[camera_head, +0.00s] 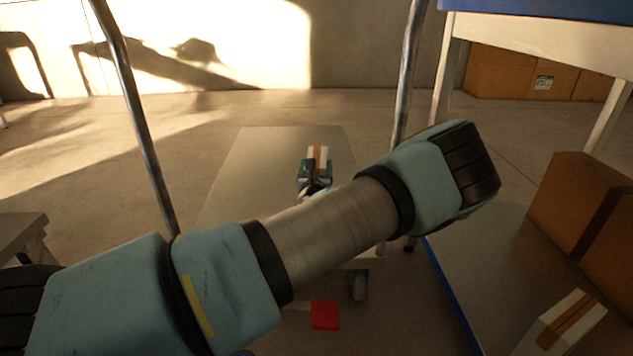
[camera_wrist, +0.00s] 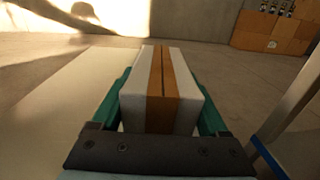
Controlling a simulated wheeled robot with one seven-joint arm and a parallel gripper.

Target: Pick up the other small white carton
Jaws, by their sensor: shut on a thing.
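My gripper (camera_wrist: 161,110) is shut on a small white carton (camera_wrist: 190,88) with a brown tape stripe down its middle; the teal fingers press on its two sides in the wrist view. In the head view the held carton (camera_head: 317,154) shows beyond my arm, over the grey platform of a cart (camera_head: 255,160). I cannot tell whether it touches the platform. Another white carton with a brown stripe (camera_head: 562,325) sits at the lower right on a blue-edged surface. My arm hides part of the cart.
Brown boxes (camera_head: 577,200) stand on the blue-edged surface (camera_head: 480,265) at the right. Metal posts (camera_head: 140,110) rise on both sides of the cart. A red item (camera_head: 324,315) lies on the floor. More brown boxes (camera_head: 500,72) stand at the back right. The cart's platform looks otherwise bare.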

